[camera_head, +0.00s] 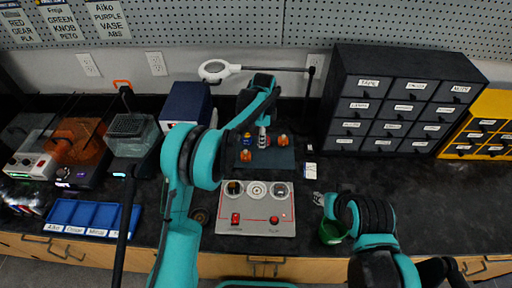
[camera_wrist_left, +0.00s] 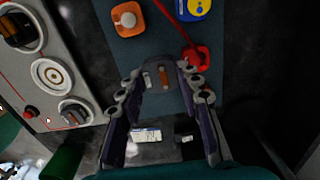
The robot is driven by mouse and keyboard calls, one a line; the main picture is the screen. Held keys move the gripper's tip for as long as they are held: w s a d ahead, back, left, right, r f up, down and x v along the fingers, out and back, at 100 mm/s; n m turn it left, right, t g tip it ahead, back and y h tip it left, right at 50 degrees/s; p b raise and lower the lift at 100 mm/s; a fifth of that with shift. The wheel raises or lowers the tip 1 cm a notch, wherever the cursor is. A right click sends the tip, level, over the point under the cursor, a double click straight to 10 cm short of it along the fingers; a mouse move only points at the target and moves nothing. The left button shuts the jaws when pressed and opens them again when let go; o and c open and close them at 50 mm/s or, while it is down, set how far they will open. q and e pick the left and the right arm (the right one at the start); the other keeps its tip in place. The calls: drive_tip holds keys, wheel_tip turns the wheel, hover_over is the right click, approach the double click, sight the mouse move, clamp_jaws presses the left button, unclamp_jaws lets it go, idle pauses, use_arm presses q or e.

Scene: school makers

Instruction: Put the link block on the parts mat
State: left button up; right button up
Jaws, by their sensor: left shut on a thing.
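The parts mat (camera_head: 280,159) is a dark teal sheet on the bench, behind the grey panel. It fills the middle of the left wrist view (camera_wrist_left: 215,105). My left gripper (camera_head: 263,138) is over the mat. In the left wrist view its fingers (camera_wrist_left: 160,76) are shut on a small dark grey block, which I take for the link block (camera_wrist_left: 160,88); whether it touches the mat is unclear. My right gripper (camera_head: 325,200) is low at the right of the panel, by a green cup (camera_head: 332,232); its fingers are too small to read.
Orange pieces (camera_head: 245,155) (camera_head: 283,140), a blue-and-yellow piece (camera_wrist_left: 195,8) and a red piece with a rod (camera_wrist_left: 197,57) stand on the mat near the left gripper. The grey panel (camera_head: 256,222) is in front.

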sight(256, 150)
use_arm(q)
drive_tip(key=shift+w+a+f+b, duration=0.15)
drive_tip(key=shift+w+a+f, duration=0.2)
drive_tip(key=shift+a+f, duration=0.25)
drive_tip(key=shift+w+a+f+b, duration=0.15)
drive_tip(key=shift+w+a+f, duration=0.2)
drive_tip(key=shift+a, duration=0.3)
drive_tip(key=shift+f+b, duration=0.85)
drive_tip(key=shift+f, duration=1.1)
drive_tip(key=shift+f, duration=0.1)
drive_tip(key=o, duration=1)
